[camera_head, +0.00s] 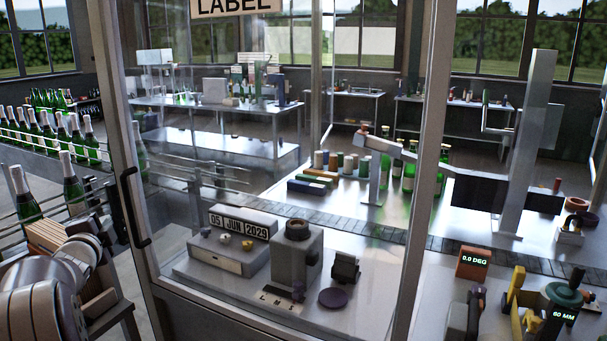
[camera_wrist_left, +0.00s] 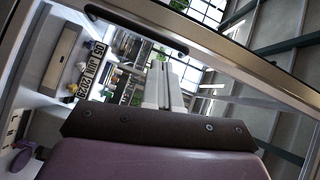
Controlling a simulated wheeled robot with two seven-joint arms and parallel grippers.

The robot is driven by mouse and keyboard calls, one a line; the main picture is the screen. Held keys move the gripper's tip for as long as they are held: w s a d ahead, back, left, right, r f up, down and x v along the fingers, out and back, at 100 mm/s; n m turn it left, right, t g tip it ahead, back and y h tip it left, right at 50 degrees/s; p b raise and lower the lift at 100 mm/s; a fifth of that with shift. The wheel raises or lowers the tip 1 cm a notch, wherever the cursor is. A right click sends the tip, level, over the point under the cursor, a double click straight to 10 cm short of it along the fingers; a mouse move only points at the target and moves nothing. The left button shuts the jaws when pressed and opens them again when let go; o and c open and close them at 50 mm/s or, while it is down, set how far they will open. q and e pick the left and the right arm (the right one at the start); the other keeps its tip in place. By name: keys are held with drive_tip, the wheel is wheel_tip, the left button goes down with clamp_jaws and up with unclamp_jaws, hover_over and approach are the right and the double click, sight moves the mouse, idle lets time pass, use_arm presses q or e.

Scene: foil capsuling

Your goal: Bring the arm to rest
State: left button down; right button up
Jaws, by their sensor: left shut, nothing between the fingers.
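My left arm comes in at the lower left of the head view, its rounded grey links bent near the cabinet. My left gripper (camera_head: 97,243) is at the end of it, outside the glass door (camera_head: 270,170) and just left of the dark door handle (camera_head: 133,207). The fingers are small and partly hidden there; the gripper is shut and empty. In the left wrist view a dark bolted bar and a purplish surface fill the lower middle, with the cabinet frame (camera_wrist_left: 215,48) close beyond. My right gripper is not in view.
Behind the glass are a date block (camera_head: 240,224), a grey machine (camera_head: 297,250) and a purple disc (camera_head: 333,297). Green bottles (camera_head: 70,190) line a conveyor at left. Brown wooden pieces (camera_head: 47,235) are beside my arm. Instruments with displays (camera_head: 473,262) stand at right.

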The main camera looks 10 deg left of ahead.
use_arm(q)
drive_tip(key=s+d+f+n+g+h, duration=0.1)
drive_tip(key=s+d+f+n+g, duration=0.2)
drive_tip(key=f, duration=0.4)
drive_tip(key=s+d+f+n+g, duration=0.1)
drive_tip(key=s+f+n+g, duration=0.2)
drive_tip(key=f+n, duration=0.3)
drive_tip(key=s+d+f+g+h, duration=0.2)
drive_tip(key=s+d, duration=0.3)
drive_tip(key=d, duration=0.6)
drive_tip(key=s+d+f+g+h, duration=0.2)
drive_tip(key=s+d+f, duration=0.3)
drive_tip(key=d, duration=0.7)
drive_tip(key=s+d+f+n+g+h, duration=0.1)
drive_tip(key=s+d+f+g+h, duration=0.1)
drive_tip(key=s+d, duration=0.4)
drive_tip(key=d+f+g, duration=0.1)
drive_tip(key=d+f, duration=0.1)
drive_tip(key=d, duration=0.3)
drive_tip(key=shift+s+d+f+g, duration=0.2)
drive_tip(key=shift+s+d+g, duration=0.1)
drive_tip(key=shift+s, duration=0.1)
drive_tip(key=shift+a, duration=0.1)
